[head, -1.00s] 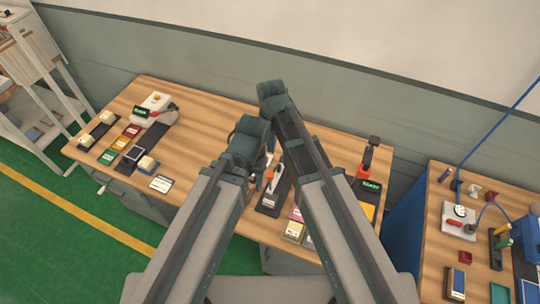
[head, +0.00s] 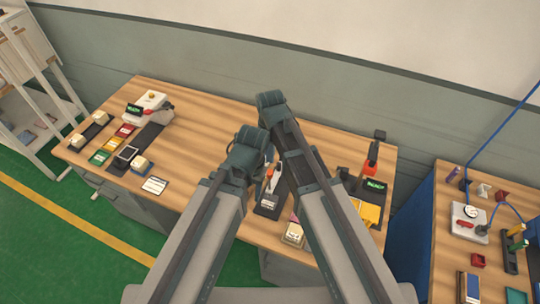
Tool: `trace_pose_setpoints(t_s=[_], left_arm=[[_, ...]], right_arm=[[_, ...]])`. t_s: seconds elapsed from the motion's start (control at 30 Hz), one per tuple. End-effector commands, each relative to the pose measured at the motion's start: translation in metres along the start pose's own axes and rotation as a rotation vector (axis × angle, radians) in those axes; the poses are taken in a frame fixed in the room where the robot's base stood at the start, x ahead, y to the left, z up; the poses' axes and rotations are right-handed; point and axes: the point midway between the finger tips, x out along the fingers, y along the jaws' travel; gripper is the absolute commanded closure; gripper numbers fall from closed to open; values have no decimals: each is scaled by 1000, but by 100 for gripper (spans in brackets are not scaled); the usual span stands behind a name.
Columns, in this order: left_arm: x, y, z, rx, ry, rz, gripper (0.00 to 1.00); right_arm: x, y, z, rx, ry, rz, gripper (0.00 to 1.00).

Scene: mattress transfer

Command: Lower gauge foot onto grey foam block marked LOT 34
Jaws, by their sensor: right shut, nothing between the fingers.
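A stand with a dark top and an orange-red part (head: 370,169), likely the gauge, is at the right end of the table (head: 215,125). A small green-lit display (head: 375,184) is beside it. Its foot is too small to make out. My right gripper (head: 347,183) shows as a small dark shape just left of the stand; it is shut and empty. My left gripper is hidden behind its arm. A pale block (head: 292,233) sits near the front edge between my arms. I cannot make out a grey foam block or read any lot mark.
A white device (head: 150,101) with a display, coloured cards (head: 124,131) and several pale blocks (head: 140,164) fill the left end. An orange-and-white tool (head: 273,181) stands on a dark base between my arms. A yellow item (head: 368,213) lies before the stand. A second table (head: 447,215) is at right.

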Motion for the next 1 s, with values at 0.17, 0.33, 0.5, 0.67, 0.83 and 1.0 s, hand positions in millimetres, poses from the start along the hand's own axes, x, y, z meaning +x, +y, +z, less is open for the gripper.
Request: trace_pose_setpoints(t_s=[0.17, 0.33, 0.5, 0.67, 0.83, 1.0], left_arm=[[33, 3, -2, -3, 1, 0, 45], [53, 5, -4, -3, 2, 0, 45], [61, 6, -4, 0, 2, -1, 45], [60, 6, -4, 1, 2, -1, 45], [60, 6, -4, 1, 2, -1, 45], [69, 6, -4, 2, 2, -1, 45]], right_arm=[[33, 0, 0, 0, 0, 0, 100], [53, 0, 0, 0, 0, 0, 100], [61, 0, 0, 0, 0, 0, 100], [60, 0, 0, 0, 0, 0, 100], [60, 0, 0, 0, 0, 0, 100], [69, 0, 0, 0, 0, 0, 100]])
